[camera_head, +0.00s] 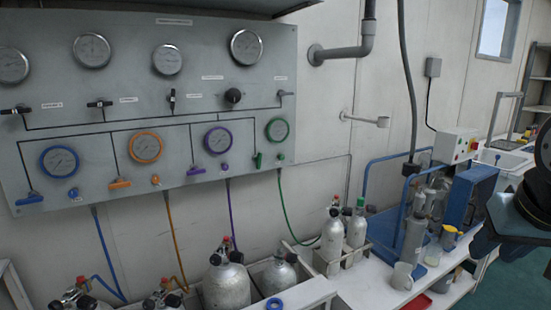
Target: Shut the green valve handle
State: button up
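The green valve handle (257,160) is on the grey air panel (110,90), at its lower right, just left of and below the green-ringed gauge (277,130). The handle stands close to upright, while the blue handle (30,199), orange handle (119,183) and purple handle (191,170) lie nearly level. A small green knob (281,157) sits right of the green handle, and a green hose (287,212) hangs below it. A dark part at the right edge seems to be my arm, far from the panel.
Gas cylinders (226,287) stand below the panel. A white bench (350,285) holds more cylinders (355,232), a white mug (402,276) and a blue-framed machine (470,195). A grey pipe (340,54) and a wall bracket (365,119) stick out right of the panel. The space before the green handle looks clear.

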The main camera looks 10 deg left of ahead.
aim_at(259, 161)
jog(key=i, duration=0.9)
jog(key=u, duration=0.05)
